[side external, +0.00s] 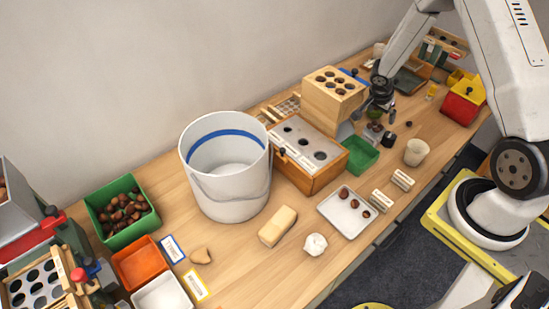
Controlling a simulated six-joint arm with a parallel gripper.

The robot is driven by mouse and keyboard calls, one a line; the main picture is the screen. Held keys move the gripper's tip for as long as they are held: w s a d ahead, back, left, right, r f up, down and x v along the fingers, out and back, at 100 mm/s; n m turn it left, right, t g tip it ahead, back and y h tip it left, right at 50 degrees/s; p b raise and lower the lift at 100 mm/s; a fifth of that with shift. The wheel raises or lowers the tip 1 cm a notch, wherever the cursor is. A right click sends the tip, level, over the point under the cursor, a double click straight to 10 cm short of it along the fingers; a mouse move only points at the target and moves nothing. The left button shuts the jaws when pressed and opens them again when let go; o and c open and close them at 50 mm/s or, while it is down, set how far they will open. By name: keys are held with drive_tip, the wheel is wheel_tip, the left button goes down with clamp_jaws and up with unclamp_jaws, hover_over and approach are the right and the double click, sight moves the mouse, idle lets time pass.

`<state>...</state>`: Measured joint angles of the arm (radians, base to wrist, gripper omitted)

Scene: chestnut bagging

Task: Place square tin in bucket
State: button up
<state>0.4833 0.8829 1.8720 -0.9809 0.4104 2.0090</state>
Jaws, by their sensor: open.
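The large white bucket (232,196) with a blue band inside stands upright on the wooden bench, left of centre; the part of its inside that shows looks empty. My gripper (376,112) is at the far right part of the bench, open, low over small items beside the wooden block with holes. I cannot tell for certain which item is the square tin. A small dark, square-looking piece (390,139) sits just below my gripper, apart from the bucket. Small round items directly under the fingers are partly hidden.
A wooden box with a grey holed top (331,165) and a green tray (361,155) stand between bucket and gripper. A beige block (278,226), a white tray with chestnuts (348,227) and a cup (416,152) lie nearer the front edge. A green chestnut bin (129,230) is left.

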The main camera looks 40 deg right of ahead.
sight(375, 129)
drive_tip(key=shift+s+d+f+g+y, duration=0.4)
drive_tip(key=shift+s+f+y, duration=0.1)
drive_tip(key=shift+s+y, duration=0.1)
drive_tip(key=shift+s+f+y, duration=0.1)
drive_tip(key=shift+f+y, duration=0.3)
drive_tip(key=shift+y, duration=0.4)
drive_tip(key=shift+w+f+y, duration=0.3)
drive_tip(key=shift+y, duration=0.5)
drive_tip(key=shift+w+f+t+y, duration=0.1)
drive_tip(key=shift+w+t+y, duration=0.45)
drive_tip(key=shift+t+y, duration=0.05)
drive_tip(key=shift+a+f, duration=0.2)
drive_tip(key=shift+f, duration=1.1)
drive_tip(key=shift+f, duration=0.1)
drive_tip(key=shift+a+f, duration=0.15)
drive_tip(key=shift+f, duration=2.3)
